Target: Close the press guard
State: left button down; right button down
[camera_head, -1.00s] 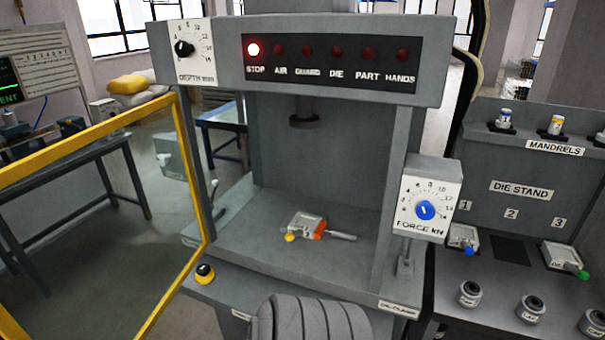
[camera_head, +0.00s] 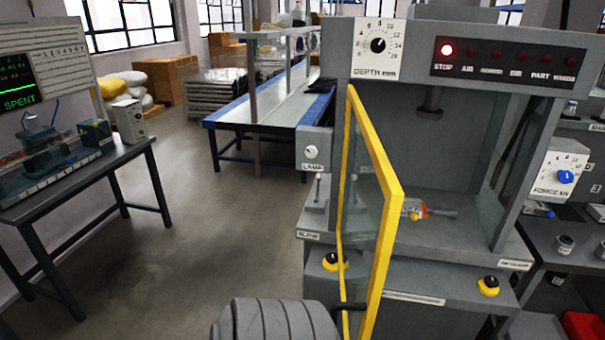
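The press guard (camera_head: 393,235) is a clear panel in a yellow frame, in the head view right of centre. Its far upright edge is by the left side of the press (camera_head: 455,155). It juts out toward me, seen nearly edge-on, so the press front stands open. A dark bar (camera_head: 350,306), perhaps its handle, shows low beside the frame. The guard covers part of the press bed.
An orange and grey part (camera_head: 418,211) lies on the press bed. The STOP lamp (camera_head: 447,50) is lit. Yellow-based buttons (camera_head: 488,286) sit on the press front. A table with equipment (camera_head: 85,175) stands at left; the floor (camera_head: 215,240) between is clear. A red bin (camera_head: 583,330) is at lower right.

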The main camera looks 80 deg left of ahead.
aim_at(347, 228)
jog(key=k, duration=0.1)
jog(key=u, duration=2.15)
jog(key=i, duration=0.5)
jog(key=z, duration=2.15)
jog(key=k, duration=1)
jog(key=u, duration=0.85)
